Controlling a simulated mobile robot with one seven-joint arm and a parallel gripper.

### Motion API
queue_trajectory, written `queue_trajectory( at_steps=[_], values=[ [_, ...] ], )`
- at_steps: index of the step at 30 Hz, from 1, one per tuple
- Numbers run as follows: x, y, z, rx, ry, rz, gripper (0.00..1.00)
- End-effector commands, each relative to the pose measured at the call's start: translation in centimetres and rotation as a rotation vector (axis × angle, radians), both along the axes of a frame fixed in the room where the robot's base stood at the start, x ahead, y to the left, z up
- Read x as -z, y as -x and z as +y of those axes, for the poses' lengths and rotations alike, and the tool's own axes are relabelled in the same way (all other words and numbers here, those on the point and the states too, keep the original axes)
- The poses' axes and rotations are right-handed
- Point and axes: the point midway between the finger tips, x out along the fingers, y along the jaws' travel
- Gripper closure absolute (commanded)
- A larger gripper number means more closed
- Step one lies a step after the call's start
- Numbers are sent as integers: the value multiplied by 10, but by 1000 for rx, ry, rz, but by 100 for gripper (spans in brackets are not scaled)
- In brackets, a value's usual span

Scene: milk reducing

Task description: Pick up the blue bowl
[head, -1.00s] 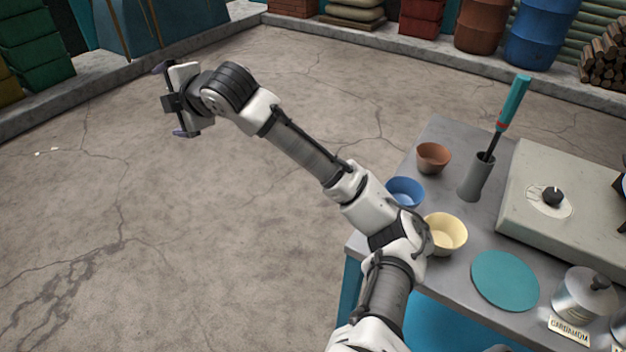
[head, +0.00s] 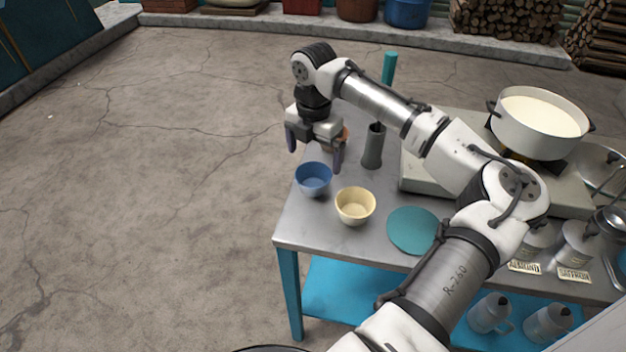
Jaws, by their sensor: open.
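The blue bowl (head: 314,181) stands upright near the left edge of the grey table, behind and left of a cream bowl (head: 355,207). My gripper (head: 314,160) points down with its two fingers spread wide and nothing between them. It appears above or just behind the blue bowl; its exact height over the bowl is hard to tell. The terracotta bowl (head: 342,141) is mostly hidden behind my gripper.
A grey holder (head: 373,147) with a teal-handled tool (head: 389,68) stands right of my gripper. A teal disc (head: 413,230) lies right of the cream bowl. A pot of milk (head: 540,115) sits on the stove at right. Floor left of the table (head: 284,238) is clear.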

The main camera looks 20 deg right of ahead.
Motion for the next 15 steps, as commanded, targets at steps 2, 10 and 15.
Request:
queue_trajectory(
  at_steps=[2,10,15],
  values=[
    [11,0,0,1,0,1,0],
    [30,-1,0,1,1,-1,0],
    [52,-1,0,0,1,-1,0]
  ],
)
